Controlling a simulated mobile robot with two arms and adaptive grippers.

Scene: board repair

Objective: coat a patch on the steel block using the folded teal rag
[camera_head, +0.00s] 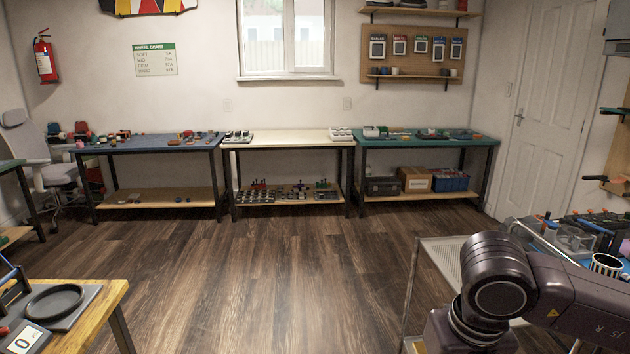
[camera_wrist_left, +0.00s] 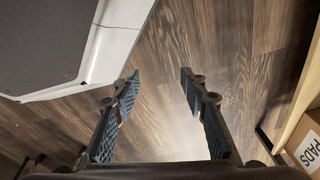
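I cannot make out the steel block or the folded teal rag in either view. My left gripper (camera_wrist_left: 158,85) shows in the left wrist view, its two fingers spread apart with nothing between them, above the wooden floor. The left gripper does not show in the head view. One of my dark arms reaches in at the lower right of the head view, but its gripper is out of frame.
Three benches stand along the back wall: blue-topped (camera_head: 150,147), cream-topped (camera_head: 285,138) and green-topped (camera_head: 425,142), with small items. A wooden table (camera_head: 103,305) is at lower left, a metal cart (camera_head: 447,250) at right. The middle floor (camera_head: 270,270) is clear.

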